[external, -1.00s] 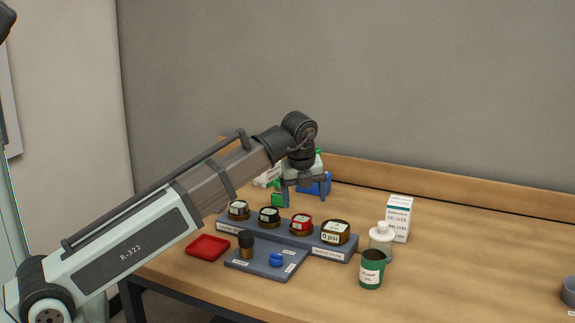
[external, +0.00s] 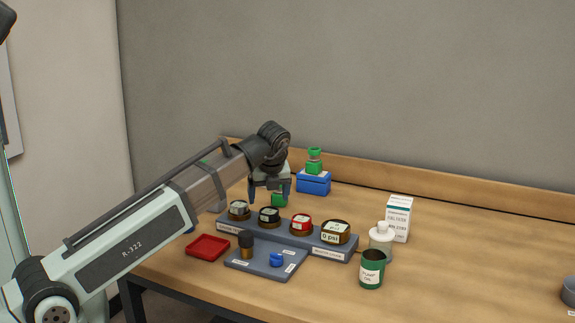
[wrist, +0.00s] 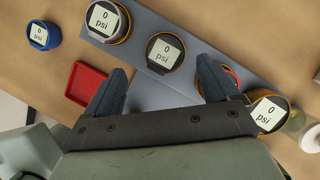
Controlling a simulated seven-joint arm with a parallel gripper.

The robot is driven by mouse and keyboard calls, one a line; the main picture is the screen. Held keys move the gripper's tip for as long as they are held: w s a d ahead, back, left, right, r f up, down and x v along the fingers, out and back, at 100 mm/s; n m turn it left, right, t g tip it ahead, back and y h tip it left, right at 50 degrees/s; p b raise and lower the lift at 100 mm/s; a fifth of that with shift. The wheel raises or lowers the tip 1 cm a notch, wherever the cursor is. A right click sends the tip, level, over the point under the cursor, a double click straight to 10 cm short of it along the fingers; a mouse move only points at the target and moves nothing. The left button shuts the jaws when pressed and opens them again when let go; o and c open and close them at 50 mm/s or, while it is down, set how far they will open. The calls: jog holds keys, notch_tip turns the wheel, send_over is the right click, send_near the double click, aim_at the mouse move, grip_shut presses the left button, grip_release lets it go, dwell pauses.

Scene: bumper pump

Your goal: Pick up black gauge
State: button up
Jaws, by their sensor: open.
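The black gauge (external: 269,216) sits in the grey-blue rack (external: 345,250), second from the left in the external view. In the wrist view the black gauge (wrist: 165,52) has a black face ring, a brass-coloured edge and a "0 psi" display. My gripper (external: 269,190) is open and empty above the left part of the rack. In the wrist view my gripper (wrist: 160,80) has its fingers spread, with the black gauge beyond and between their tips, not touched.
In the rack, a grey gauge (external: 238,208) is left; a red gauge (external: 301,223) and a larger gauge (external: 335,231) are right. A red tray (external: 208,247) and grey tray (external: 262,263) lie in front. A green can (external: 371,268), white bottle (external: 381,240) and box (external: 398,217) stand right.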

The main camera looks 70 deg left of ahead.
aim_at(269, 211)
jog(key=shift+w+d+x, duration=0.1)
jog(key=shift+w+x, duration=0.05)
jog(key=shift+x, duration=1.4)
jog(key=shift+w+d+x, duration=0.1)
jog(key=shift+w+x, duration=0.05)
jog(key=shift+x, duration=1.35)
jog(key=shift+c, duration=0.3)
jog(key=c, duration=1.2)
